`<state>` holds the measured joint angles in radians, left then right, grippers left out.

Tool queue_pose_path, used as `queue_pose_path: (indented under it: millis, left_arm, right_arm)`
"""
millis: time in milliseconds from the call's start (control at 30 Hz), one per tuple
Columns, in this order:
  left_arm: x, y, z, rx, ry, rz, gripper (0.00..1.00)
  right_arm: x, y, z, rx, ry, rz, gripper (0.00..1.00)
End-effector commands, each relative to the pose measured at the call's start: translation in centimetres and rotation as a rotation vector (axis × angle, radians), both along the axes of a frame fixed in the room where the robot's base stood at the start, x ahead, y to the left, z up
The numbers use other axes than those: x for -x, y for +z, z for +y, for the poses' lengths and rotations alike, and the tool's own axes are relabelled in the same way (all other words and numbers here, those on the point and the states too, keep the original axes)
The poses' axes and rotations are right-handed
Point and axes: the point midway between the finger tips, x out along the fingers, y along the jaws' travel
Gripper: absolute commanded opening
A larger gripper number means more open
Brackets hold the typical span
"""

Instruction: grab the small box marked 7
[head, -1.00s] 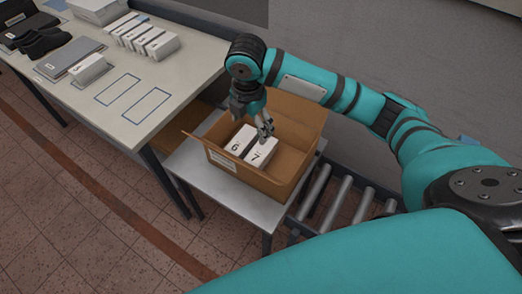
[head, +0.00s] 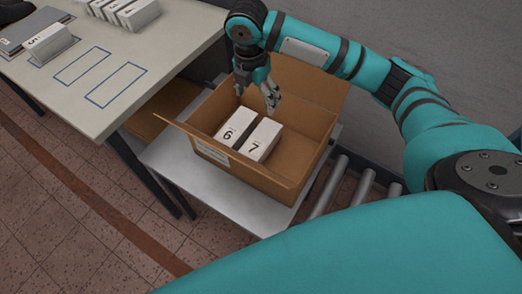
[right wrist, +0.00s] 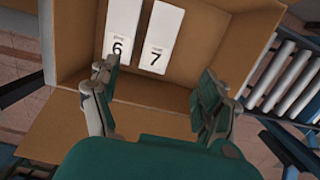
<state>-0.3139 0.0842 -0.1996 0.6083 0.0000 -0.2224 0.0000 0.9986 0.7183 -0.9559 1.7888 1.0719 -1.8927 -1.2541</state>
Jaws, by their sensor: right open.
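The small white box marked 7 (head: 262,140) stands inside an open cardboard box, next to the small white box marked 6 (head: 236,128). Both also show in the right wrist view, the box marked 7 (right wrist: 162,40) to the right of the box marked 6 (right wrist: 121,30). My right gripper (head: 256,103) is open and empty, over the cardboard box and behind the two small boxes in the head view. In the right wrist view its fingers (right wrist: 155,98) are spread wide, with nothing between them. My left gripper is not in view.
The cardboard box (head: 300,140) has upright walls and sits on a grey stand (head: 172,165). A roller conveyor (head: 335,185) lies at its right. A table (head: 150,60) at the left holds several white boxes, one marked 5 (head: 50,43), and blue outlined rectangles.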

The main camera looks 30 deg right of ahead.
Motion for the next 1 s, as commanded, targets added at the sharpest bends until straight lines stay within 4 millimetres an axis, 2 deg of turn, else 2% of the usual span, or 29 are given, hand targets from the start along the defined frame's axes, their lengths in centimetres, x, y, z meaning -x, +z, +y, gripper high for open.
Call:
queue_pose_path:
  millis: [33,167,367,800,1000]
  left_arm:
    - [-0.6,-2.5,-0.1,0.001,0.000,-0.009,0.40]
    - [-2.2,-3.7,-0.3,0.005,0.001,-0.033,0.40]
    - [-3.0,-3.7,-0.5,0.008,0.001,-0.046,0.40]
    - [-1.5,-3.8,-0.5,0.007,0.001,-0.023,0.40]
    - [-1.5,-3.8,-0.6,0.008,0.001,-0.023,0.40]
  right_arm:
    - [0.0,-2.5,0.0,-0.001,0.000,-0.001,0.79]
    - [0.0,-3.8,0.0,-0.001,0.000,-0.002,0.79]
    - [0.0,-5.5,-0.1,-0.001,0.000,0.003,0.79]
    - [-0.6,-14.4,-1.1,0.000,-0.001,0.001,0.79]
    - [-0.7,-16.0,-1.2,-0.001,0.001,0.001,0.79]
